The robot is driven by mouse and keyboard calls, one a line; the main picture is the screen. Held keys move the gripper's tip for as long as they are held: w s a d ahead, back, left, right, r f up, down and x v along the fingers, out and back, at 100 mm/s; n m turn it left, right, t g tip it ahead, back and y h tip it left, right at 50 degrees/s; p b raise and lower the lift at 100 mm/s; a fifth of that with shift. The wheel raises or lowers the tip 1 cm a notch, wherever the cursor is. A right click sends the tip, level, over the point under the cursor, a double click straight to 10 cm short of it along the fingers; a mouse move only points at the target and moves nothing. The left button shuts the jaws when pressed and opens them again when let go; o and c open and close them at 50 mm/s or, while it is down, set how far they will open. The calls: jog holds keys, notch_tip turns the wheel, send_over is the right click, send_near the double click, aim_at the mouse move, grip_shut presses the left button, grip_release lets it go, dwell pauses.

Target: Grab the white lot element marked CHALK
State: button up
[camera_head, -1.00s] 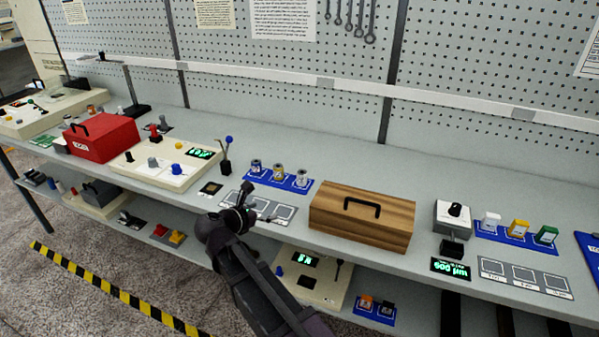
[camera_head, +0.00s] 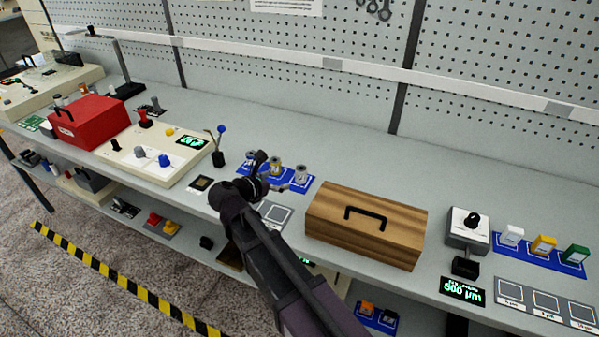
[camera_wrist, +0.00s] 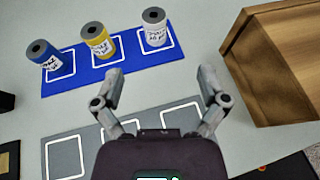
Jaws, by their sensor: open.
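A white cylinder with dark handwriting (camera_wrist: 154,30) stands on the right square of a blue mat (camera_wrist: 110,72) in the wrist view. Its label is too small to read surely. It also shows in the head view (camera_head: 301,175), just right of my gripper. Yellow (camera_wrist: 97,40) and blue (camera_wrist: 45,57) cylinders stand to its left on the same mat. In the head view my arm partly hides the mat and the blue cylinder.
A wooden box with a black handle (camera_head: 367,222) stands close to the right of the cylinders. A grey mat with outlined squares (camera_wrist: 120,140) lies in front. A control panel with a blue-knobbed lever (camera_head: 220,145) is at left.

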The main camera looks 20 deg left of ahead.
aim_at(299, 169)
jog(key=shift+s+a, duration=0.1)
jog(key=shift+s, duration=0.05)
jog(key=shift+w+f+b, duration=0.35)
jog(key=shift+w, duration=0.2)
jog(key=b+x, duration=0.2)
jog(key=x, duration=0.3)
jog(key=shift+w+f, duration=0.15)
jog(key=shift+w, duration=0.15)
jog(key=shift+w+d+f, duration=0.2)
jog(key=shift+w+d, duration=0.25)
jog(key=shift+w, duration=0.25)
jog(key=shift+w+a+r+b+x, duration=0.15)
jog(key=shift+b+x, duration=0.35)
jog(key=shift+x, duration=0.8)
jog(key=shift+w+a+r+b+x, duration=0.1)
jog(key=shift+b+x, duration=0.35)
jog(key=shift+x, duration=0.85)
jog(key=shift+s, duration=0.1)
